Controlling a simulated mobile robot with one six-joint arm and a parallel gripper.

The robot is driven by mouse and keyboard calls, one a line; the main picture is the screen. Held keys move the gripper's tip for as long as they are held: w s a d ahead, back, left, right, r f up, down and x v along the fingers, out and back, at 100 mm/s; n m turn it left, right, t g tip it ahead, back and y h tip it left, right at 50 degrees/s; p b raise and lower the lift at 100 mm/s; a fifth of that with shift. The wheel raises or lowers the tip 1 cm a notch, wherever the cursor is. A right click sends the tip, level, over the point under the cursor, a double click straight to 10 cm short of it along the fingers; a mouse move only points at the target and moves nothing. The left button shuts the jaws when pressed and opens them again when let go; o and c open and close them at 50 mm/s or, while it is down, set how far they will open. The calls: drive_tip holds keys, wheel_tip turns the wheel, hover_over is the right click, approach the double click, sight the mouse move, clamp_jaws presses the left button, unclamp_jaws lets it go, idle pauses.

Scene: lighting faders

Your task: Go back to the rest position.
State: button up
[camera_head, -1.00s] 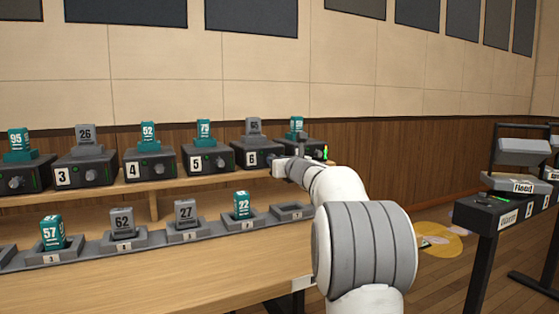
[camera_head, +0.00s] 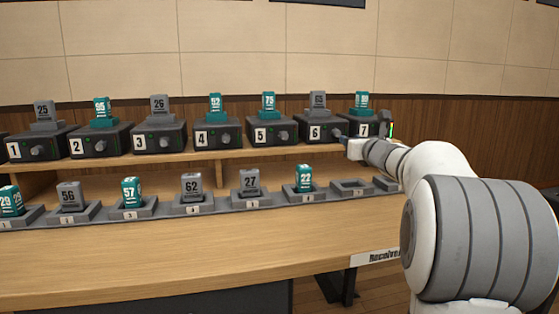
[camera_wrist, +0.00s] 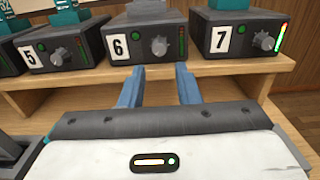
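My gripper (camera_wrist: 159,86) is open and empty in the wrist view. Its two blue fingers stand apart in front of box 6 (camera_wrist: 140,40) and the shelf edge, with nothing between them. In the head view my gripper (camera_head: 345,140) is at the right, at the front of the shelf near box 6 (camera_head: 318,130) and box 7 (camera_head: 365,129). The arm reaches in from the lower right. Whether the fingers touch the shelf cannot be told.
Black numbered boxes holding grey and teal blocks line the upper shelf (camera_head: 240,153). Several blocks stand in grey holders on the lower counter (camera_head: 200,250). One holder (camera_head: 352,187) near my arm is empty. A small light bar glows on box 7.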

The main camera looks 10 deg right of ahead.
drive_tip(key=s+a+r+m+g+h+p, duration=0.55)
drive_tip(key=s+r+m+p, duration=0.5)
drive_tip(key=m+p, duration=0.85)
drive_tip(key=s+a+m+g+y+p, duration=0.1)
drive_tip(key=s+a+m+g+p, duration=0.2)
drive_tip(key=s, duration=0.6)
drive_tip(key=s+a+m+g+y+p, duration=0.2)
drive_tip(key=s+a+m+g+p, duration=0.1)
drive_tip(key=s+a+m+p, duration=0.4)
drive_tip(key=s+a+m+g+y+p, duration=0.2)
drive_tip(key=s+a+m+g+p, duration=0.2)
drive_tip(key=s+m+p, duration=0.3)
drive_tip(key=s+a+p, duration=0.1)
drive_tip(key=s+p, duration=0.2)
drive_tip(key=s, duration=0.2)
drive_tip(key=shift+s+a+r, duration=0.15)
drive_tip(key=shift+a, duration=0.1)
